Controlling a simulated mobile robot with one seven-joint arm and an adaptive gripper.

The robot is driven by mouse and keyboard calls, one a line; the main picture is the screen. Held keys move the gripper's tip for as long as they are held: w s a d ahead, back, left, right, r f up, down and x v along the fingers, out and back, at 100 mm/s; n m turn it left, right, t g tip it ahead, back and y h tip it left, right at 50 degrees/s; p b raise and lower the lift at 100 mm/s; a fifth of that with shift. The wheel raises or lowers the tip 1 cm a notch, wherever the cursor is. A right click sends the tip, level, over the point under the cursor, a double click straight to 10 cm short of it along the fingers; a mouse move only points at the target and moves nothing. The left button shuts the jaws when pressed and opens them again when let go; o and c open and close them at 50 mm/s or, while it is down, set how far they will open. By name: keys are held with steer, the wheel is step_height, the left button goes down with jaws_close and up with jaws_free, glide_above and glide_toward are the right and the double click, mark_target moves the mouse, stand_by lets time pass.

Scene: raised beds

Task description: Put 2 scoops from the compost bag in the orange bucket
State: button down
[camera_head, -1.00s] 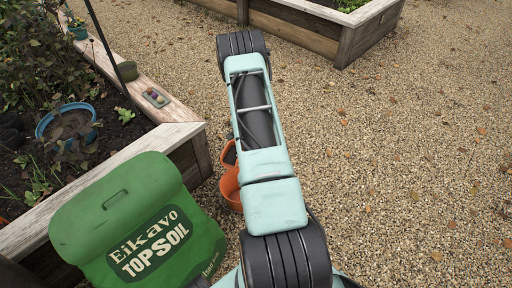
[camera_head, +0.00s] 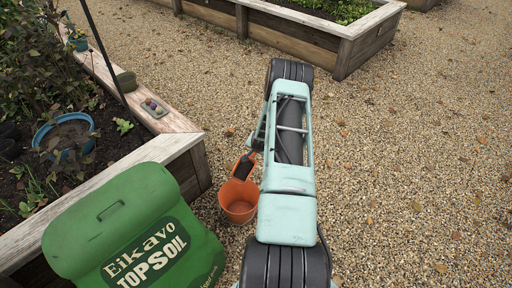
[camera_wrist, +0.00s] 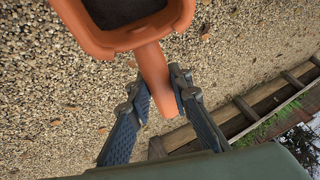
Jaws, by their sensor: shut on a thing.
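An orange scoop (camera_wrist: 120,35) fills the top of the wrist view, with dark material in its bowl. My gripper (camera_wrist: 157,88) is shut on its handle. In the head view the scoop (camera_head: 243,167) appears just above the far rim of the orange bucket (camera_head: 239,212); whether they touch I cannot tell. The bucket stands upright on the gravel, and the part of its inside that shows looks bare orange. A green bag (camera_head: 108,205) printed "Eikavo TOPSOIL" stands left of the bucket; its contents are not visible. In the head view my gripper is mostly hidden by my arm.
A wooden raised bed (camera_head: 165,150) with plants and a blue pot (camera_head: 63,135) runs along the left. A small tray (camera_head: 154,107) lies on its edge. Another raised bed (camera_head: 345,45) is at the back. The gravel (camera_head: 415,150) to the right is open.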

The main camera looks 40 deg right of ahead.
steer(key=shift+s+r+t, duration=0.3)
steer(key=shift+r, duration=0.1)
steer(key=s+a+r+m+t+h+b, duration=0.1)
steer(key=s+a+r+t+h+b, duration=0.2)
steer(key=s+r+t+h, duration=0.2)
steer(key=shift+s+a+r+t, duration=0.25)
steer(key=shift+s+r+t, duration=0.85)
steer(key=shift+s+t, duration=1.3)
steer(key=shift+w+t, duration=0.4)
steer(key=shift+w, duration=0.05)
